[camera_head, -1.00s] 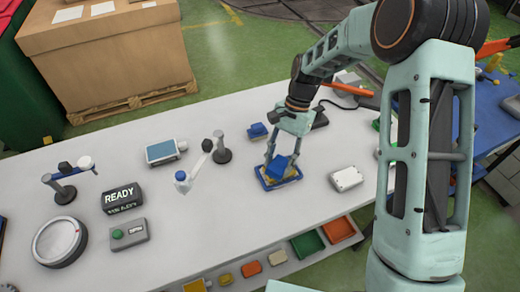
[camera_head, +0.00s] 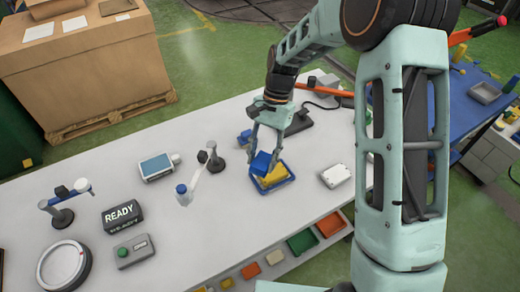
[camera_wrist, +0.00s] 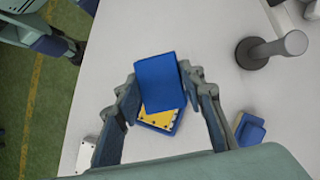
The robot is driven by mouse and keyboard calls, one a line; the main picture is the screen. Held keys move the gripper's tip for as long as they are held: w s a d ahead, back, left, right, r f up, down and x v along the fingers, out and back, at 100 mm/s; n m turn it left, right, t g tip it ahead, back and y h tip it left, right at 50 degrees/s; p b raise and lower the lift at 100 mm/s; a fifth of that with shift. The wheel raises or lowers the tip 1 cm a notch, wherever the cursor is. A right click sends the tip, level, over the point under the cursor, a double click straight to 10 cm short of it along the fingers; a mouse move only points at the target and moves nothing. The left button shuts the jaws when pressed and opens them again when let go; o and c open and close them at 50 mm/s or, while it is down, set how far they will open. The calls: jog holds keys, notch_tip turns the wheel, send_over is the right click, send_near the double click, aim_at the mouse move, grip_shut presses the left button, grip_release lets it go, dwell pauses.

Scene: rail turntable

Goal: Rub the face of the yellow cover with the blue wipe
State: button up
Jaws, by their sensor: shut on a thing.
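The blue wipe (camera_head: 261,163) is a block-shaped pad held between the fingers of my gripper (camera_head: 263,152). In the wrist view the wipe (camera_wrist: 158,84) sits between both fingertips (camera_wrist: 160,90), which press on its sides. The yellow cover (camera_head: 273,178) lies in a shallow blue tray (camera_head: 288,183) under the wipe. The wipe covers its left and far part, and the near right part is bare. Part of the yellow face (camera_wrist: 165,119) with dark spots shows in the wrist view. I cannot tell whether the wipe touches the face.
Another small blue block (camera_head: 246,137) lies behind the tray. A white box (camera_head: 336,175) is to the right. A stand with an arm (camera_head: 210,160) and a blue-screened device (camera_head: 158,167) are to the left.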

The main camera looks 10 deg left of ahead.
jog(key=shift+r+p, duration=0.3)
jog(key=shift+r, duration=0.65)
